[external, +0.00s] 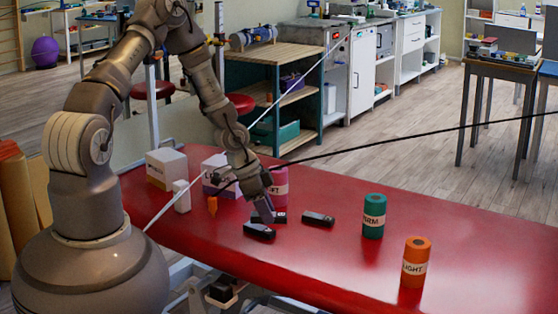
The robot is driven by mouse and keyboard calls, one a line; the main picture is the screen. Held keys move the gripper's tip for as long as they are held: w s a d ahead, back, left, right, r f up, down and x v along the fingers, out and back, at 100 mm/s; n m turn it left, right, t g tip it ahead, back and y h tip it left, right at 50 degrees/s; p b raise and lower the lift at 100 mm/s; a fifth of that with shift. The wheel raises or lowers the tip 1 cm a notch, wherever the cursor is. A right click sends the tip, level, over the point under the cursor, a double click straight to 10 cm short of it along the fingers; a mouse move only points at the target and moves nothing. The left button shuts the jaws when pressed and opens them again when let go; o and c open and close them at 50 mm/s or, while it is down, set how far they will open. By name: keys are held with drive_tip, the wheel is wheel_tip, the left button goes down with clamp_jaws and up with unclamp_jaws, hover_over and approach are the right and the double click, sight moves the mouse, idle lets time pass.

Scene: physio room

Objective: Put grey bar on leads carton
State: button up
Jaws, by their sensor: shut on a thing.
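My gripper (262,195) points down over the red couch, shut on a slim grey bar (266,210). The bar's lower end is close to dark blocks on the couch; I cannot tell whether it touches them. Two white cartons stand at the left: one with a tan lower part (166,169) and one with a purple band (214,172), partly behind my arm. Their lettering is too small to read, so I cannot tell which is the leads carton. The gripper is to the right of both cartons.
Dark blocks lie on the red couch (330,255), including one in front (259,231) and one at right (318,219). A pink roll (280,187) stands behind the gripper. Green (374,216) and orange (416,262) rolls stand right. A white bottle (181,196) and small orange item (212,205) stand left.

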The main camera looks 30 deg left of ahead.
drive_tip(key=w+a+r+n+t+y+p, duration=0.15)
drive_tip(key=a+n, duration=0.25)
drive_tip(key=a, duration=0.5)
drive_tip(key=a+r+n+y, duration=0.1)
drive_tip(key=a+r+n, duration=0.25)
drive_tip(key=a, duration=0.45)
drive_tip(key=w+a+r+n+t+y+p, duration=0.15)
drive_tip(key=a+n, duration=0.25)
drive_tip(key=a, duration=0.5)
drive_tip(key=b, duration=0.4)
hover_over(220, 164)
drive_tip(key=s, duration=0.1)
drive_tip(key=shift+f+g, duration=0.4)
drive_tip(key=shift+f, duration=0.05)
drive_tip(key=shift+f+b, duration=0.45)
drive_tip(key=shift+f, duration=1.15)
drive_tip(key=shift+f, duration=0.2)
drive_tip(key=o, duration=1)
drive_tip(key=shift+o, duration=0.2)
drive_tip(key=shift+r, duration=0.1)
